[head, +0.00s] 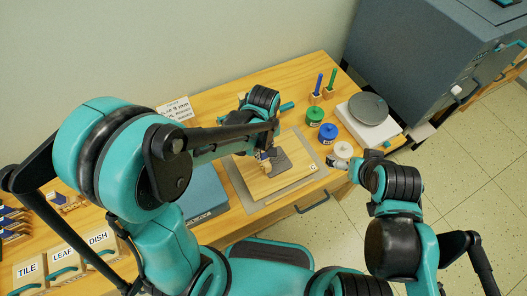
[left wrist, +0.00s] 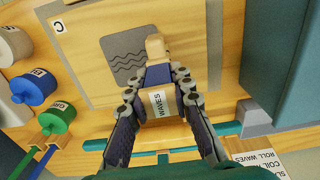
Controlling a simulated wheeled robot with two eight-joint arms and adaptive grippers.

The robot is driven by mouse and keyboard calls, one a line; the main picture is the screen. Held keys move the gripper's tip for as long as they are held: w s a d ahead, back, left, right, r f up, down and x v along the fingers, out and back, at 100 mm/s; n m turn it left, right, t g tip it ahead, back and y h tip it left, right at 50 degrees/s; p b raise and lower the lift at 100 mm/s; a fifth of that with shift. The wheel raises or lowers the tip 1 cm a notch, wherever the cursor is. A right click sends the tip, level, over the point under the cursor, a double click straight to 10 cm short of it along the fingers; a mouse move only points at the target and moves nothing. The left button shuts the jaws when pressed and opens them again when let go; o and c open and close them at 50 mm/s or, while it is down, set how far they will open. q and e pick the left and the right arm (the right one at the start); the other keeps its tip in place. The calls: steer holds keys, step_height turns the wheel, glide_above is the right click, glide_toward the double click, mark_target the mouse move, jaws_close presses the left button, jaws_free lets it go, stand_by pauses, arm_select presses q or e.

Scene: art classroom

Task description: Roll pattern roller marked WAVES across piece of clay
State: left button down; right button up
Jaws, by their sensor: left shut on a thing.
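My left gripper (left wrist: 154,88) is shut on the pattern roller (left wrist: 159,103), a blue block with a pale wooden end and a white label reading WAVES. The grey piece of clay (left wrist: 126,50) lies flat on a wooden board (left wrist: 200,50), with dark wavy lines on its near part. In the left wrist view the roller's wooden end overlaps the clay's right edge; I cannot tell whether it touches. In the head view my left arm partly hides the roller, and the clay (head: 284,160) shows beside it. My right gripper (head: 357,165) is near the white jar, its fingers unclear.
Green (head: 314,116), blue (head: 327,133) and white (head: 343,150) jars stand right of the board. A grey turntable (head: 368,108) sits behind them. Tools stand in wooden holders (head: 328,92). TILE, LEAF and DISH boxes (head: 62,262) are front left.

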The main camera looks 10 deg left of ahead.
arm_select(q)
step_height(320, 180, up, 7)
steer(key=p, duration=0.4)
steer(key=shift+p, duration=0.4)
steer(key=shift+f, duration=0.1)
steer(key=shift+a, duration=0.1)
